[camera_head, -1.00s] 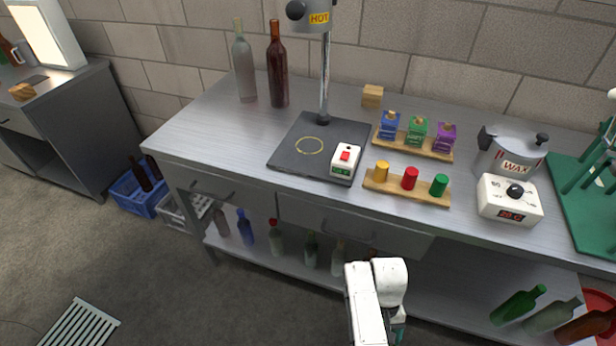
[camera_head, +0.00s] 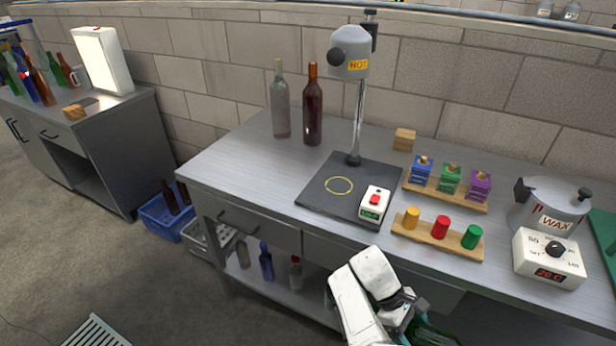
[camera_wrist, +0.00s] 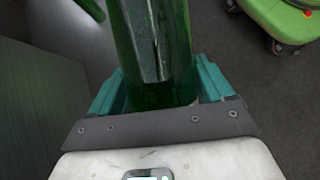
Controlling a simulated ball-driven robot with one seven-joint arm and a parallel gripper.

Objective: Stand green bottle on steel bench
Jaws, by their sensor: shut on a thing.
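In the wrist view my gripper (camera_wrist: 158,98) is shut on a green bottle (camera_wrist: 150,45), with a teal finger on each side of the glass. The bottle runs up out of the top of that view, so its far end is hidden. In the head view my gripper is low at the bottom, in front of the bench, and dark green glass (camera_head: 432,334) shows just below it. The steel bench (camera_head: 240,165) has a bare top at its left end. A clear bottle (camera_head: 280,105) and a brown bottle (camera_head: 312,112) stand upright at the back left of it.
A heater stand (camera_head: 357,110) with a dark base plate (camera_head: 325,192) takes the bench middle. Several bottles (camera_head: 266,262) stand on the lower shelf. A blue crate (camera_head: 165,222) is left.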

